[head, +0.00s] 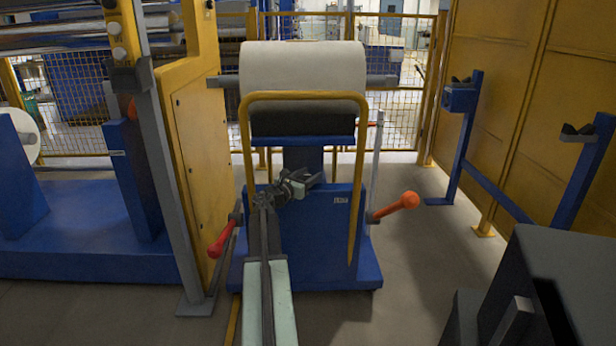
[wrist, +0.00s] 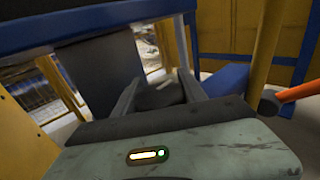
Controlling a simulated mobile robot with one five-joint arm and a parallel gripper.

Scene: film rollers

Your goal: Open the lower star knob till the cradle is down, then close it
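A blue lifting cart (head: 330,262) stands ahead with a yellow hoop handle. Its blue cradle (head: 290,143) is raised on a blue column, with a large pale roll (head: 303,75) above it. My gripper (head: 312,182) reaches to the front of the cart, just above its blue body. In the wrist view my gripper (wrist: 158,95) has its two fingers apart, with a dark object between them. This may be the lower star knob, but its shape is unclear. I cannot tell whether the fingers touch it. My gripper hides part of the cart's front.
A red-handled lever (head: 223,240) sticks out on the cart's left, an orange-handled one (head: 396,206) on its right. A yellow machine frame (head: 200,140) stands close on the left. Blue stands (head: 462,130) are at the right. Floor (head: 425,255) is clear right of the cart.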

